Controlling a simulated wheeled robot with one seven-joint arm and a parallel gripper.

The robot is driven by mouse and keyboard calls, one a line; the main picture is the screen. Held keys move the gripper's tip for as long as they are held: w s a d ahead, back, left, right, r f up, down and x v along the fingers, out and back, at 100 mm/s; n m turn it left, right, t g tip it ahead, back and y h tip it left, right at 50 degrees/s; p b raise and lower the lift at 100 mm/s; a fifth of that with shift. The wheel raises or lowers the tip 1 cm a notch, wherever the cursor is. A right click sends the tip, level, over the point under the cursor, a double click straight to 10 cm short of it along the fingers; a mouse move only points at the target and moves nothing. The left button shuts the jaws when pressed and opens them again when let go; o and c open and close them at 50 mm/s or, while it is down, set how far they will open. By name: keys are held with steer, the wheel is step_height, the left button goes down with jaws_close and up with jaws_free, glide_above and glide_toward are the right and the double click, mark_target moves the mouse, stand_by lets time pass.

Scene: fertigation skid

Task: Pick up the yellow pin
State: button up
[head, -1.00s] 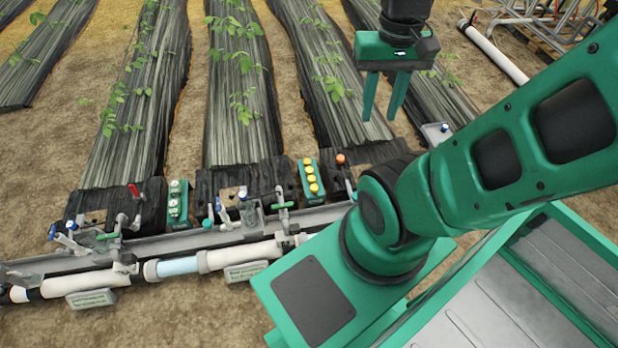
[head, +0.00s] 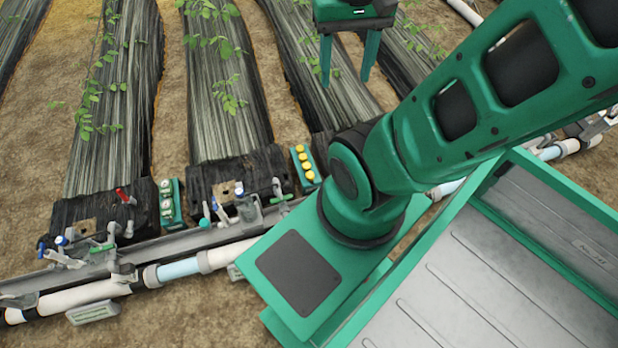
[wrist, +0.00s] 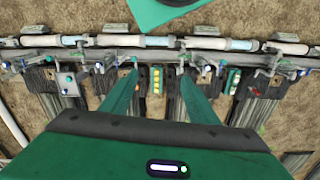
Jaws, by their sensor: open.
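Several yellow pins (head: 305,163) stand in a row in a narrow green rack (head: 317,182) on the ground by the pipe line, left of my arm's shoulder in the head view. My gripper (head: 346,80) hangs open and empty, pointing down, beyond the rack and to its right. In the wrist view, the yellow pins (wrist: 156,84) appear between the two open fingers of my gripper (wrist: 158,72), but well below them and not touched. No single pin stands out from the row.
A second green rack (head: 168,203) with pale round tops stands to the left. A grey rail (head: 170,245) with valves, levers and white pipe (head: 85,296) runs along the near side. Black-covered plant rows (head: 225,100) stretch away. My arm hides ground at right.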

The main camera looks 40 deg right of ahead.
steer(key=w+d+f+m, duration=0.1)
steer(key=w+d+f, duration=0.2)
steer(key=w, duration=0.3)
steer(key=w+d+f+h, duration=0.1)
steer(key=w+d+f, duration=0.25)
steer(key=w, duration=0.25)
steer(key=w+d+f+m, duration=0.1)
steer(key=w+d+f, duration=0.1)
steer(key=w+d, duration=0.25)
steer(key=w+d+f+m, duration=0.1)
steer(key=w+d+f, duration=0.2)
steer(key=w+f, duration=0.5)
steer(key=w+d+f, duration=0.3)
steer(key=f, duration=0.8)
steer(key=m+y, duration=0.1)
steer(key=m, duration=0.4)
glide_above(310, 174)
step_height(310, 174, down, 46)
steer(key=f, duration=0.4)
steer(key=shift+a+f, duration=0.2)
steer(key=shift+f, duration=0.15)
steer(key=shift+d+f, duration=0.15)
steer(key=shift+f, duration=1.15)
steer(key=shift+d+f, duration=0.1)
steer(key=shift+f, duration=1.15)
